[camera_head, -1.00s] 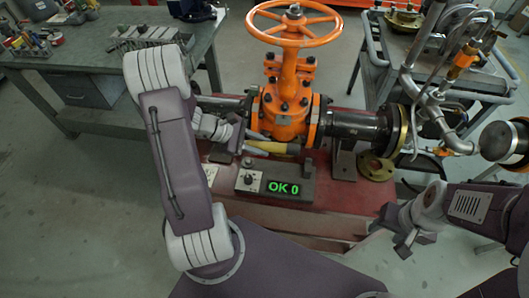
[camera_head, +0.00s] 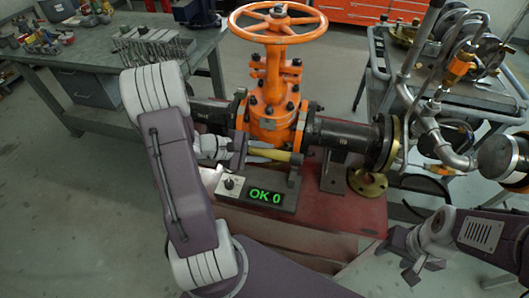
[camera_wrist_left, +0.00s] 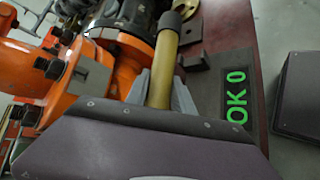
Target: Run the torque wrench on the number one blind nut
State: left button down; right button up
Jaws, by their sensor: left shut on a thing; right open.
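My left gripper (camera_head: 245,150) is shut on the yellow handle of the torque wrench (camera_head: 274,155), just in front of the orange gate valve (camera_head: 270,75). In the left wrist view the wrench (camera_wrist_left: 163,70) stands between the two grey fingers (camera_wrist_left: 160,95), its dark end pointing away from the gripper. The valve's orange flange (camera_wrist_left: 127,65) is close beside it, with several dark nuts. I cannot tell which is the number one blind nut. Whether the wrench touches a nut is unclear. My right gripper (camera_head: 418,262) is open and empty at the lower right.
A box with a knob and a green "OK 0" display (camera_head: 265,197) sits on the red stand (camera_head: 345,205) below the wrench. A brass flange ring (camera_head: 367,183) lies at the stand's right. A workbench (camera_head: 100,65) is at left, a pipe-laden cart (camera_head: 470,105) at right.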

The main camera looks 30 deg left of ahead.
pick_arm(q)
jog(key=shift+a, duration=0.15)
jog(key=shift+f+b, duration=0.4)
jog(key=shift+b, duration=0.25)
notch_tip(320, 180, down, 7)
jog(key=b, duration=0.7)
jog(key=shift+r, duration=0.1)
jog(key=c, duration=1)
grip_release()
jog(key=shift+s, duration=0.1)
jog(key=p+v, duration=0.2)
jog(key=v, duration=0.7)
jog(key=shift+p, duration=0.3)
